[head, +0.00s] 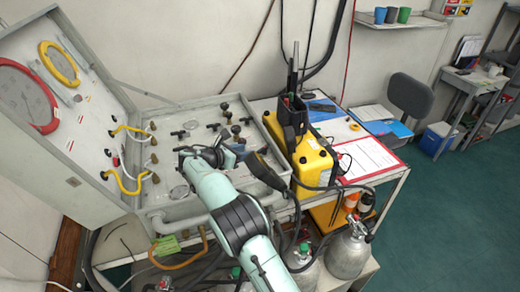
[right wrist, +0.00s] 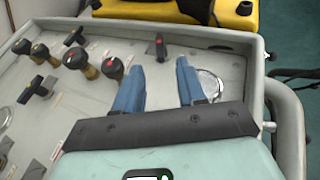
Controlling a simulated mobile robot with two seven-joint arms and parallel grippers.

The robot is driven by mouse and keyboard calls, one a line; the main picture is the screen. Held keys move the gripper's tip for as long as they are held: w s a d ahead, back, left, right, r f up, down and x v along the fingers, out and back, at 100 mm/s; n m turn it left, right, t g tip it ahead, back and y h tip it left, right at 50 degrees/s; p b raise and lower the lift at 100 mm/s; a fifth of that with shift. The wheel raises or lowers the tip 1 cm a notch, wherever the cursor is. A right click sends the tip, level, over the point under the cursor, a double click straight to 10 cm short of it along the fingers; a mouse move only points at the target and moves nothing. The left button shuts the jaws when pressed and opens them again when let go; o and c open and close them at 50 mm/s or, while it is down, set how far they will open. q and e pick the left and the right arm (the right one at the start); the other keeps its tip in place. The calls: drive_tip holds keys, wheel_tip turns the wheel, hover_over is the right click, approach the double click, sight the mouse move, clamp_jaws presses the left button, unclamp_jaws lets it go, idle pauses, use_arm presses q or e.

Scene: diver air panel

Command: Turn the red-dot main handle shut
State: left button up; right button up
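In the right wrist view, a small black handle with a red mark (right wrist: 160,45) stands on the grey panel (right wrist: 215,55), close to its far edge. My right gripper (right wrist: 160,66) is open, its two blue fingers apart with nothing between them. The handle shows just beyond the gap between the fingertips, and I see no contact. In the head view my right gripper (head: 236,149) is low over the right part of the panel, partly covered by its own wrist. I cannot pick out the handle there. My left gripper is not in view.
Several black-topped valve knobs (right wrist: 112,68) stand left of the fingers. A round gauge (right wrist: 208,84) lies by the right finger. A yellow case (head: 312,160) stands right of the panel. The open lid (head: 85,150) rises at left. Metal cylinders (head: 346,254) stand below.

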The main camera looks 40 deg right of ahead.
sight(264, 148)
drive_tip(key=x, duration=0.8)
drive_tip(key=shift+w+d+f+p, duration=0.1)
drive_tip(key=shift+d+p, duration=0.15)
drive_tip(key=shift+p, duration=0.1)
clamp_jaws()
